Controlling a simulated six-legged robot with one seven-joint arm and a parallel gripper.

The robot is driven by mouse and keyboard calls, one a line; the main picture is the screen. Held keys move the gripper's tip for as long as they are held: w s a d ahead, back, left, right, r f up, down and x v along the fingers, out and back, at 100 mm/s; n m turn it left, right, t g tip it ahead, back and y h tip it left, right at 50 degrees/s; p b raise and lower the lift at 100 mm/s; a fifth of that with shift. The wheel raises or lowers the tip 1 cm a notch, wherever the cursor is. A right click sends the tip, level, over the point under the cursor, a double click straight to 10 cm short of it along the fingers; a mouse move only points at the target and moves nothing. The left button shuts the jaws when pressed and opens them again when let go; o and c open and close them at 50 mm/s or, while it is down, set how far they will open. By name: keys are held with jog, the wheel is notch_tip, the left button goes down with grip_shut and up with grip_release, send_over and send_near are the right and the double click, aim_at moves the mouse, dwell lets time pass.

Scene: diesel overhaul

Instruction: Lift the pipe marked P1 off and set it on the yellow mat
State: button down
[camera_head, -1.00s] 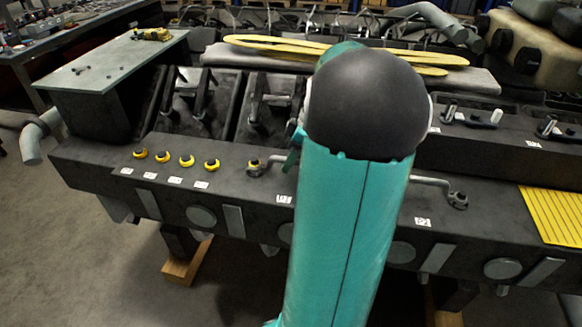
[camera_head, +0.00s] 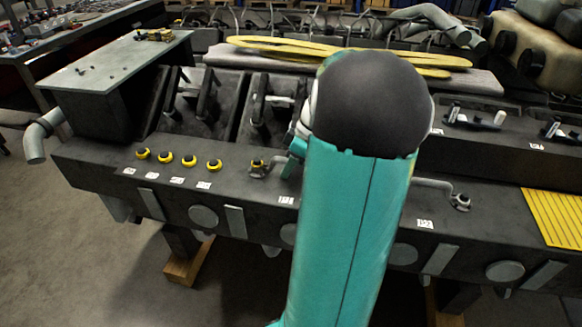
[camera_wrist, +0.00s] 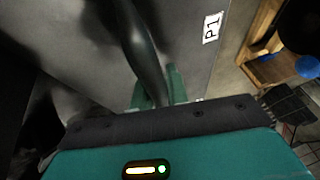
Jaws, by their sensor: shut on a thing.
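My gripper (camera_wrist: 160,92) is shut on the P1 pipe (camera_wrist: 146,48), a dark, curved pipe running up between the fingers in the wrist view. The P1 label (camera_wrist: 211,27) is on the grey block face beside it. In the head view the P1 label (camera_head: 286,200) sits below the pipe's left end (camera_head: 257,168), which has a yellow ring and appears to be at the block's deck. My teal arm hides most of the pipe and gripper there. The yellow mat (camera_head: 553,217), ribbed, lies on the block's right end.
Several yellow-ringed fittings (camera_head: 189,161) stand left of P1 on the dark engine block (camera_head: 100,160). A second pipe (camera_head: 437,187), above the P2 label (camera_head: 425,223), lies right of my arm.

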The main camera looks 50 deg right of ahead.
jog(key=shift+r, duration=0.45)
notch_tip(320, 180, up, 2)
jog(key=shift+r, duration=0.1)
jog(key=s+d+r, duration=0.1)
jog(key=s+r, duration=1.3)
jog(key=r, duration=0.1)
jog(key=shift+d, duration=0.15)
dwell(0.6)
